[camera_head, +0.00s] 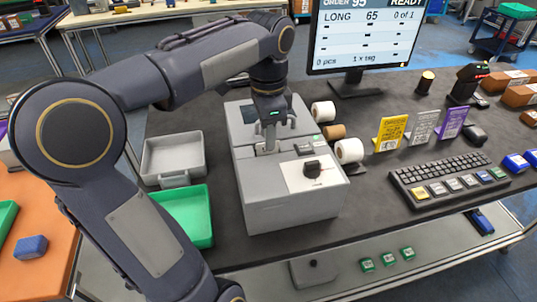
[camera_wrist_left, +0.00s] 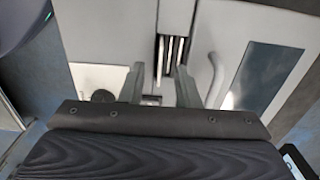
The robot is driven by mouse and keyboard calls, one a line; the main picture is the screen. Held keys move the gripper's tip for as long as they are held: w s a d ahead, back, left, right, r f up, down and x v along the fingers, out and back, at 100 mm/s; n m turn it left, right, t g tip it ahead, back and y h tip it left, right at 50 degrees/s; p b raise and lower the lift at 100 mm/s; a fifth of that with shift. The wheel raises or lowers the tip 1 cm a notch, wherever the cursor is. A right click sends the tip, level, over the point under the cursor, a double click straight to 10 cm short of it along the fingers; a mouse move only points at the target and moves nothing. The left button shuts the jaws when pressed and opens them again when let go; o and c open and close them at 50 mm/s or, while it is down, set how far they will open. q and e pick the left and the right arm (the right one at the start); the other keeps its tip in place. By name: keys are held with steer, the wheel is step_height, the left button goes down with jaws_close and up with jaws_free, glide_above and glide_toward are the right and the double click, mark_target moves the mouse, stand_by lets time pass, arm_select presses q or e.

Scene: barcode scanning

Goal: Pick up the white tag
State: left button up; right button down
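My left gripper (camera_head: 270,140) points down over the middle of the grey printer-like machine (camera_head: 285,212). In the left wrist view its two fingers (camera_wrist_left: 160,77) stand apart, one on each side of a slot (camera_wrist_left: 172,55) with pale strips in it. The gripper is open, with nothing seen clamped between the fingers. A small pale piece with dark marks (camera_wrist_left: 151,100) shows low between the fingers; I cannot tell whether it is the white tag. In the head view the gripper partly hides this area. My right gripper is not in view.
Label rolls (camera_head: 348,151) stand right of the machine. A grey tray (camera_head: 172,144) and a green tray (camera_head: 200,216) lie to its left. Yellow, grey and purple cards (camera_head: 391,132), a keyboard (camera_head: 448,178) and a monitor (camera_head: 362,38) are farther right. The dark tabletop (camera_head: 365,205) before the keyboard is clear.

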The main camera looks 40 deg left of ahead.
arm_select(q)
step_height(320, 180, down, 2)
steer(key=shift+f, duration=0.2)
jaws_close()
steer(key=shift+r, duration=0.1)
